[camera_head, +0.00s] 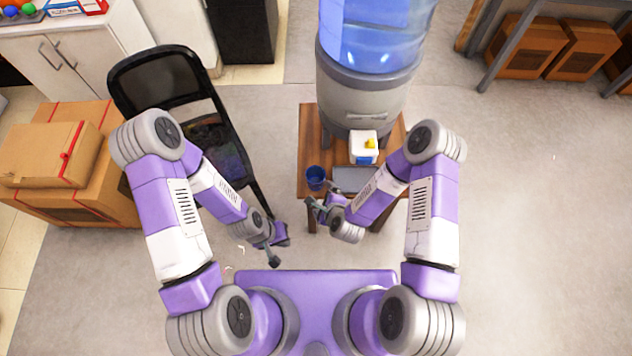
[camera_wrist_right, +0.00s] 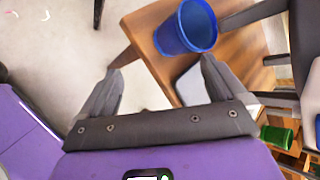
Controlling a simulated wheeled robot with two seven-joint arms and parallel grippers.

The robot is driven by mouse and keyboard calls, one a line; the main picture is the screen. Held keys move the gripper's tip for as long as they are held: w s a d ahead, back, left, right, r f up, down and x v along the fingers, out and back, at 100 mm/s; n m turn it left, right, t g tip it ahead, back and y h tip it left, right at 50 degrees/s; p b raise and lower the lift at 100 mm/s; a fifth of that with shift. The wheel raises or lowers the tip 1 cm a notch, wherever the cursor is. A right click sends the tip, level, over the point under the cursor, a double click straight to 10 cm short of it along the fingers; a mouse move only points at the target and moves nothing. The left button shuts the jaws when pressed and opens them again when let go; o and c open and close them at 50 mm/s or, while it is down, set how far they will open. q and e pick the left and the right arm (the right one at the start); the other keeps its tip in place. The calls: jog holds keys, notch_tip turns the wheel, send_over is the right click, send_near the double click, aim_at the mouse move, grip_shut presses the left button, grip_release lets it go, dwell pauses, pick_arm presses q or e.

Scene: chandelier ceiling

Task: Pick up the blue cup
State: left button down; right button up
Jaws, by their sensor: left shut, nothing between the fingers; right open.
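The blue cup (camera_head: 316,178) stands upright near the left front edge of the small wooden table (camera_head: 310,137). It also shows in the right wrist view (camera_wrist_right: 187,30), beyond my fingers and a little right of centre. My right gripper (camera_head: 322,200) is open and empty, just in front of the cup and apart from it. Its two spread fingers (camera_wrist_right: 165,80) show in the wrist view with nothing between them. My left gripper (camera_head: 275,252) is shut and empty, lower and to the left, away from the table.
A large water dispenser (camera_head: 365,95) stands on the table behind the cup. A white box with a yellow top (camera_head: 363,148) and a grey tray (camera_head: 356,178) are right of the cup. A black folding chair (camera_head: 160,82) and cardboard boxes (camera_head: 50,152) stand left.

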aim_at(315, 171)
jog(key=w+m+t, duration=0.1)
jog(key=m, duration=0.1)
jog(key=w+a+m+t+b, duration=0.1)
jog(key=m, duration=0.2)
jog(key=m+t+h, duration=0.1)
jog(key=m, duration=0.2)
jog(key=shift+w+a+f+b, duration=0.15)
jog(key=shift+w+a+b, duration=0.2)
jog(key=shift+w, duration=0.05)
jog(key=m, duration=0.2)
jog(key=m+t+h, duration=0.1)
jog(key=m, duration=0.1)
jog(key=w+m+b, duration=0.1)
jog(key=m, duration=0.1)
jog(key=shift+a+r+t, duration=0.1)
jog(key=shift+r+t, duration=0.2)
jog(key=shift+t, duration=0.1)
jog(key=shift+h, duration=0.4)
jog(key=b+x, duration=0.1)
jog(key=x, duration=0.3)
jog(key=b+x, duration=0.1)
jog(key=x, duration=0.2)
jog(key=shift+a+b, duration=0.25)
jog(key=shift+b, duration=0.1)
jog(key=shift+w+f, duration=0.1)
jog(key=shift+w, duration=0.15)
jog(key=shift+c, duration=0.5)
jog(key=c, duration=1)
